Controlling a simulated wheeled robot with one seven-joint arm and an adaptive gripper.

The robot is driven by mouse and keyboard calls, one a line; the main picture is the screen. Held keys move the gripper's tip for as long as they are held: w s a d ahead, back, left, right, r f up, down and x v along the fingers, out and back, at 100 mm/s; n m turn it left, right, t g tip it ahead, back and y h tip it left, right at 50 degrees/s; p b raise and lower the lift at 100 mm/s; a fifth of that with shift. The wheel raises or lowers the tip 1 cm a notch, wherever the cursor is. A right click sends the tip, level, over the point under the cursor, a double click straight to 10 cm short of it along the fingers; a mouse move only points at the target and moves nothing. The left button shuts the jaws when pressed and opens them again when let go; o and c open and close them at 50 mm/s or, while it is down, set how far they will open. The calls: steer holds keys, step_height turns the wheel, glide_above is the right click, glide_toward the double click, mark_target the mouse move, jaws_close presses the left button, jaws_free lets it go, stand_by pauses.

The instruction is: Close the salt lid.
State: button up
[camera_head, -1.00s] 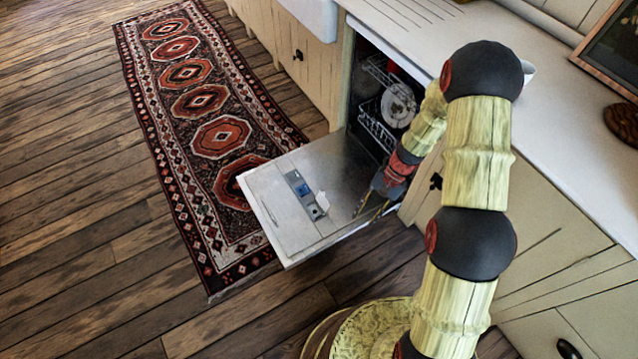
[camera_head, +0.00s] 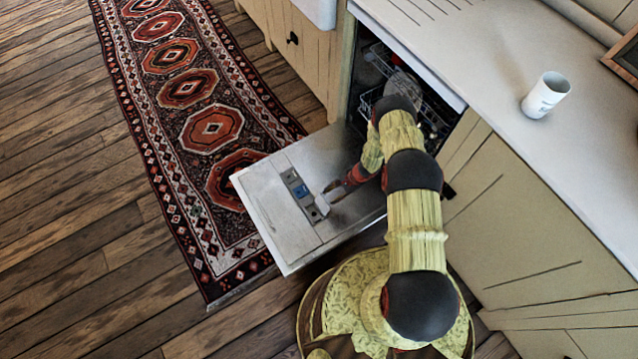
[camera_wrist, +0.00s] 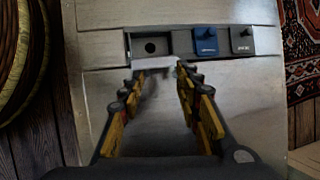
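The dishwasher door (camera_head: 275,212) lies folded down, with a dispenser strip set into its inner face. At one end of the strip is an uncovered compartment (camera_wrist: 150,47) with a dark round hole. A pale lid (camera_wrist: 155,63) is flipped back from it, toward my gripper. It also shows in the head view (camera_head: 322,205). A blue lid (camera_wrist: 205,41) and a grey lid (camera_wrist: 242,40) lie shut beside it; their labels are too small to read. My gripper (camera_wrist: 160,71) is open, its fingertips on either side of the flipped lid; I cannot tell whether they touch it.
The dishwasher racks (camera_head: 435,115) stand inside the cabinet behind the door. A white cup (camera_head: 545,95) stands on the counter (camera_head: 585,150). A patterned rug (camera_head: 205,130) lies on the wooden floor left of the door.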

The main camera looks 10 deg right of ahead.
mark_target(324, 195)
steer(key=shift+t+h, duration=0.4)
steer(key=w+f+b, duration=0.1)
steer(key=f, duration=0.1)
steer(key=w+a+f+b, duration=0.1)
steer(key=w+f, duration=0.1)
steer(key=w+f+b, duration=0.1)
steer(key=f, duration=0.2)
steer(key=shift+w+a, duration=0.15)
steer(key=shift+a, duration=0.25)
jaws_close()
